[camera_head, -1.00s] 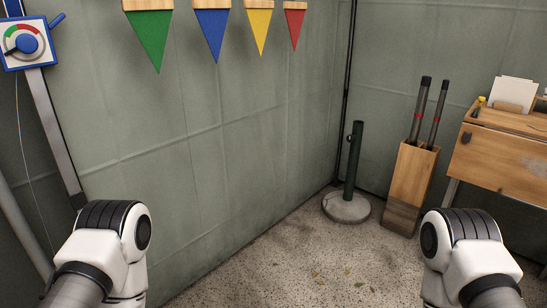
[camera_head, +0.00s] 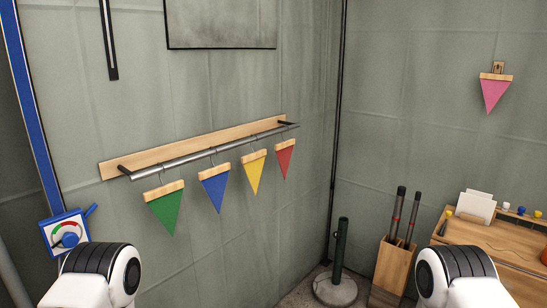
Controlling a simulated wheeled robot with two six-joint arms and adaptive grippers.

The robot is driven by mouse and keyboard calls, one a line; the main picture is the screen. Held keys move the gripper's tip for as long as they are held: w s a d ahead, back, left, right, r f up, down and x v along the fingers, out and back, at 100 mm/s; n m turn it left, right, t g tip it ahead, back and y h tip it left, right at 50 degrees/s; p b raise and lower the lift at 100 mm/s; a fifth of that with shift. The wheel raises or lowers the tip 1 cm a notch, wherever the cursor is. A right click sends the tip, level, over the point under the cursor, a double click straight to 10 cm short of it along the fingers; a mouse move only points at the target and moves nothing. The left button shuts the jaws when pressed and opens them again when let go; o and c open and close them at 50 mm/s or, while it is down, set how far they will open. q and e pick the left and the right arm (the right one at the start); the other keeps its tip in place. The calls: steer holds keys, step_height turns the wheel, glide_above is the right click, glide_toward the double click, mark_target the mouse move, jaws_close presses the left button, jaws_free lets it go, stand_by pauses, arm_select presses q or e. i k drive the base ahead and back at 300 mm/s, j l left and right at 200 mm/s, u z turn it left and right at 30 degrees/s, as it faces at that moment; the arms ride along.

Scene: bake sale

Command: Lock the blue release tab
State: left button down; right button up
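A small box with a blue frame and a white face (camera_head: 64,232) is fixed at the left, low on a blue upright strip. One of my arm links reaches close to the box's lower edge in the picture. Neither gripper is in view; only parts of my two arms show at the bottom.
A wall rail (camera_head: 215,153) holds green, blue, yellow and red pennants. A pink pennant (camera_head: 494,95) hangs on the right wall. At the lower right stand a dark post (camera_head: 340,250), a wooden holder (camera_head: 392,265) with dark poles and a wooden desk (camera_head: 490,265).

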mark_target(95, 205)
steer(key=u, duration=1.25)
steer(key=i+l, duration=0.05)
